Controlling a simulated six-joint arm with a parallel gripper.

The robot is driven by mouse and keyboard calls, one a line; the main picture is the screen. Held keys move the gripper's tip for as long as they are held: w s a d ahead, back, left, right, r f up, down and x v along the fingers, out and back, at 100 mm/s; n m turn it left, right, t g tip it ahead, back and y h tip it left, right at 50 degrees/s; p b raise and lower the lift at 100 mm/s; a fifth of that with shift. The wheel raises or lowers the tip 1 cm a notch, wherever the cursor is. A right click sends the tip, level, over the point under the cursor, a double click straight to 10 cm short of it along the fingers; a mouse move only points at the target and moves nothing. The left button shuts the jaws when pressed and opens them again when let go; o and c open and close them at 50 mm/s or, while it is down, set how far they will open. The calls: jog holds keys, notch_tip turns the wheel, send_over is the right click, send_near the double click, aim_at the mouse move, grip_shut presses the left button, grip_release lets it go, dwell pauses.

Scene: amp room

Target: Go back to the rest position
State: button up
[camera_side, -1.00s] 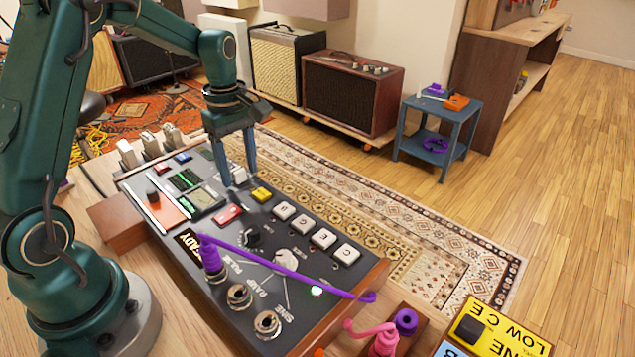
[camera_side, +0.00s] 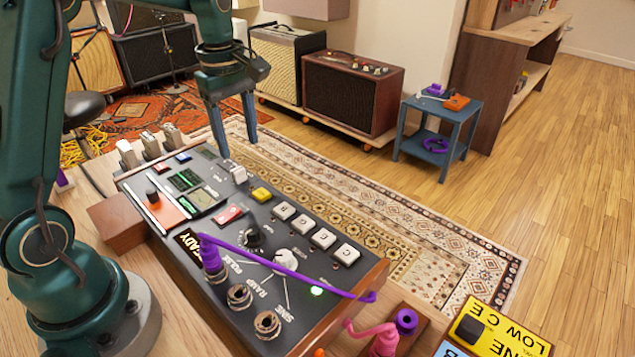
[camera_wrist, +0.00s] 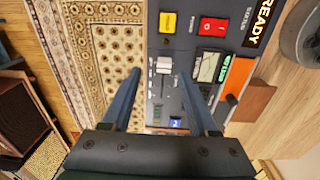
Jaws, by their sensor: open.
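My gripper (camera_side: 237,127) is open and empty, above the far edge of the synth panel (camera_side: 318,270) in the side view. In the wrist view, my gripper (camera_wrist: 158,80) has its two fingers apart, with a white slider cap (camera_wrist: 163,65) showing between and beyond them. The same white slider cap (camera_side: 238,174) stands on the panel below the fingers in the side view, apart from them. A purple cable (camera_side: 285,268) is plugged into a jack on the panel and runs across it.
White square buttons (camera_side: 324,238) and a yellow button (camera_side: 261,194) sit on the panel. A pink plug (camera_side: 383,338) and yellow box (camera_side: 490,330) are at the front right. Amplifiers (camera_side: 352,97) and a blue side table (camera_side: 437,130) stand behind. Space above the rug is free.

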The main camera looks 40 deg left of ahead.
jog(key=s+d+r+m+t, duration=0.3)
jog(key=s+d+r+m, duration=0.25)
jog(key=d+r, duration=0.2)
jog(key=s+d+f+m+t, duration=0.2)
jog(key=s+d+f+m, duration=0.2)
jog(key=s+m, duration=0.5)
jog(key=m, duration=0.3)
jog(key=shift+s, duration=0.15)
